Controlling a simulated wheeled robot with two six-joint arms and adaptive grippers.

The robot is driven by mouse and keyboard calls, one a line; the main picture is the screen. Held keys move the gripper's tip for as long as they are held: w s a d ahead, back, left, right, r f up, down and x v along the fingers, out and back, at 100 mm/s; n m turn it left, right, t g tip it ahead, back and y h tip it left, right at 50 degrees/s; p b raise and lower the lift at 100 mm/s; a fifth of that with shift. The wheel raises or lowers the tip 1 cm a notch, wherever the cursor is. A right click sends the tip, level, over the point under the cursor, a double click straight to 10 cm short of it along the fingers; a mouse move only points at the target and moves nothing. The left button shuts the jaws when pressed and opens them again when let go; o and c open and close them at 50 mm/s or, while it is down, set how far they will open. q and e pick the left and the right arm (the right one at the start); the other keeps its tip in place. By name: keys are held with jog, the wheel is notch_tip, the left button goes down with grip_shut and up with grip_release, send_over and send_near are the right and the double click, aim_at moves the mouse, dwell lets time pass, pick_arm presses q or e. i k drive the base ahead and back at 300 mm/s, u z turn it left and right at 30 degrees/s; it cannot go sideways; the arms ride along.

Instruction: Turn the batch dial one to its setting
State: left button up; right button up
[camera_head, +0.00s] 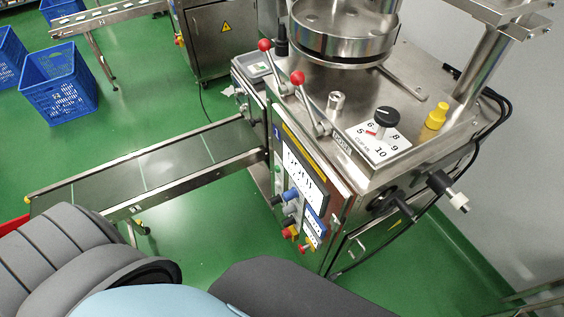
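The batch dial is a black knob (386,117) on a square white plate (380,138), set on the steel top of the machine at the right. A white line shows on the knob. The plate carries numbers; 5, 6, 8, 9 and 10 can be read, and the knob hides part of the scale. A small red mark (371,132) shows on the plate just in front of the knob, near 5 and 6. Neither of my grippers is in view, and nothing touches the knob.
Black handles (447,191) stick out at the right. A conveyor (150,172) runs left.

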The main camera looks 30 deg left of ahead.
aim_at(275, 200)
jog(key=u, duration=1.45)
jog(key=i, duration=0.1)
jog(key=z, duration=1.05)
jog(key=k, duration=1.1)
jog(key=u, duration=0.5)
jog(key=i, duration=1.55)
jog(key=z, duration=0.65)
